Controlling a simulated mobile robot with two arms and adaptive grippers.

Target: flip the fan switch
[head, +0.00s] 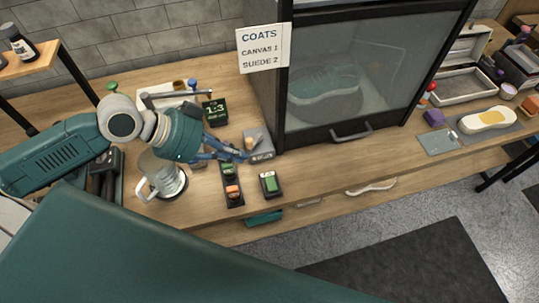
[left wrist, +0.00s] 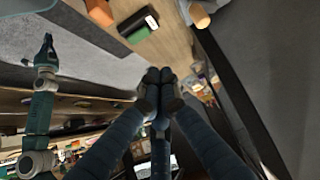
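The fan switch appears to be the small grey box with an orange-tan lever (head: 258,145), standing on the bench against the cabinet's left front corner. In the left wrist view the tan lever (left wrist: 198,15) shows at the top, on its grey box. My left gripper (head: 243,156) is just left of the box, fingers pointing at it. Contact cannot be told. In the left wrist view its fingertips (left wrist: 156,82) are together with nothing between them. My right gripper (left wrist: 46,50) seems to show small at the left of that view; its fingers are unclear.
A glass-fronted cabinet (head: 350,85) with a sneaker inside stands right of the switch. A glass jug (head: 163,178), a dark strip with coloured buttons (head: 231,185), a green-screened device (head: 270,184) and a timer reading 1:3 (head: 215,112) surround my left arm.

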